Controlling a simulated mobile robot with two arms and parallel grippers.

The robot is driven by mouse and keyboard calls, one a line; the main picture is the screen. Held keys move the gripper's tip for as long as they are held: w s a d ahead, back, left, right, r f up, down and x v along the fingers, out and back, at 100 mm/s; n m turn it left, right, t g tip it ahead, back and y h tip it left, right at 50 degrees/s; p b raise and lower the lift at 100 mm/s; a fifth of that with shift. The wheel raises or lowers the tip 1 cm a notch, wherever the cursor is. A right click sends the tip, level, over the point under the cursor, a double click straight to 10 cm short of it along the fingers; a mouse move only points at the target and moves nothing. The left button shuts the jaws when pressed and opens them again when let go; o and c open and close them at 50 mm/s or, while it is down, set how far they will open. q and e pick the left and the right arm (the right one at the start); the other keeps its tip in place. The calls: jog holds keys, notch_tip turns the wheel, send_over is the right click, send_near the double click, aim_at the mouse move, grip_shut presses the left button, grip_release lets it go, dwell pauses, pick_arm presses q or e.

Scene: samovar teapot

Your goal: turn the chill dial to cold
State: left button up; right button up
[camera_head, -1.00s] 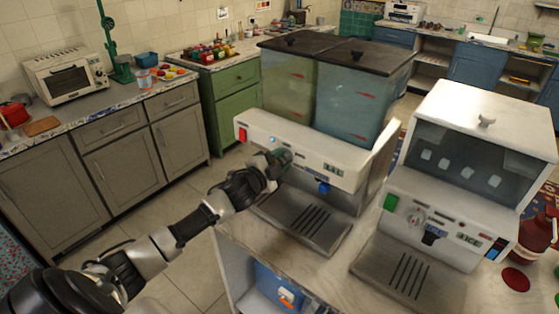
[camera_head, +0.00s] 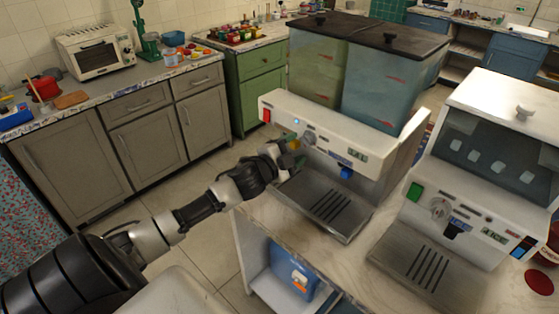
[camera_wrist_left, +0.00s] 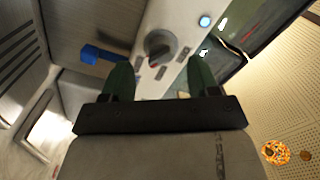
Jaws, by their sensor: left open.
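The chill dial (camera_head: 309,138) is a round grey knob on the white front of the drink dispenser (camera_head: 275,108) with two tanks. In the left wrist view the dial (camera_wrist_left: 160,46) has a raised grip bar and small dark marks around it; I cannot read its setting. My left gripper (camera_head: 297,151) is open and empty, just in front of and slightly left of the dial. In the left wrist view, its green fingertips (camera_wrist_left: 161,68) are spread, with the dial beyond the gap, apparently untouched. My right gripper is out of view.
A blue tap (camera_head: 346,173) and a metal drip tray (camera_head: 330,205) are right of and below the dial. A red switch (camera_head: 266,116) is left of it.

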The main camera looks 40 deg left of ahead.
pick_arm(q)
jog(key=s+b, duration=0.1)
jog(key=s, duration=0.6)
jog(key=shift+a, duration=0.25)
